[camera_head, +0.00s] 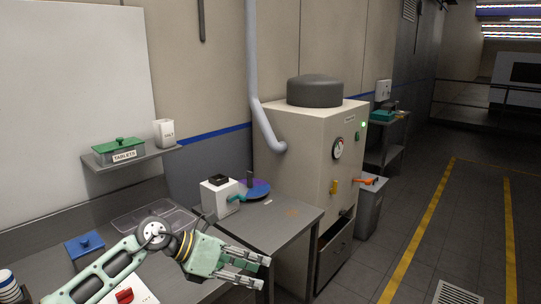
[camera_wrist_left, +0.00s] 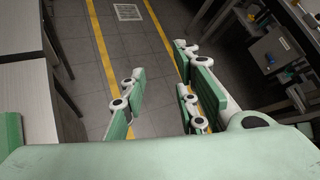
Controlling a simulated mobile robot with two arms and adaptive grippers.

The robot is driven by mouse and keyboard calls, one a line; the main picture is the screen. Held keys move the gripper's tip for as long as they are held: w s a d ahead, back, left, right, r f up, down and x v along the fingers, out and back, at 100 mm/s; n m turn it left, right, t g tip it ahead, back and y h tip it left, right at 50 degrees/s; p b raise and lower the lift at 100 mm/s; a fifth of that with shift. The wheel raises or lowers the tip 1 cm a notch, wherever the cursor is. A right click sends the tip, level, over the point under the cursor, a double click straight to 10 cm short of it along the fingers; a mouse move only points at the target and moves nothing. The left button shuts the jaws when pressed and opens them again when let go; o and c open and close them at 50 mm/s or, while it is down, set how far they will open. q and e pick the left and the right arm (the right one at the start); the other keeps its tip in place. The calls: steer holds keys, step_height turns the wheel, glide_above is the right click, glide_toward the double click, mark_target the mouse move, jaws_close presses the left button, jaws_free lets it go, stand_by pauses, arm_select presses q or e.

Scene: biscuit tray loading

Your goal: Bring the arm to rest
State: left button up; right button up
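My left gripper (camera_head: 262,273) reaches in from the lower left in the head view, in front of the workbench's front edge. Its pale green fingers point right and are spread apart. In the left wrist view the left gripper (camera_wrist_left: 160,78) shows a clear gap between its fingers, with only grey floor and a yellow line behind them. It holds nothing. My right gripper is in neither view.
The grey workbench (camera_head: 285,222) carries a blue-lidded box (camera_head: 84,246), a clear tray (camera_head: 150,217) and a small white machine (camera_head: 219,196). A tall beige cabinet (camera_head: 290,150) stands beyond it. The floor (camera_head: 445,230) at right is clear.

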arm_select(q)
steer(key=s+d+r+n+t+h, duration=0.3)
steer(key=d+r+n+t+h, duration=0.3)
steer(key=d+r+n, duration=0.2)
steer(key=w+a+n+t+y, duration=0.2)
steer(key=a+n+t+y, duration=0.65)
steer(key=n, duration=0.75)
steer(key=s+a+f+n+g+y, duration=0.2)
steer(key=s+a+f+n+y, duration=0.25)
steer(key=a+f+n, duration=0.35)
steer(key=s+a+f+n+g+y, duration=0.2)
steer(key=s+a+f+n+y, duration=0.3)
steer(key=f, duration=0.5)
steer(key=s+a+f+n+g+h, duration=0.1)
steer(key=s+f+n+g, duration=0.35)
steer(key=s, duration=0.75)
steer(key=s+a+f+n+g, duration=0.15)
steer(key=s+f+g, duration=0.5)
steer(key=s, duration=0.65)
step_height(320, 180, down, 29)
steer(key=s, duration=0.2)
steer(key=s+a+f+g, duration=0.1)
steer(key=s+a+f, duration=0.1)
steer(key=s+f, duration=1.2)
steer(key=shift+s+a+f, duration=0.15)
steer(key=shift+s+a, duration=0.2)
steer(key=shift+s, duration=0.7)
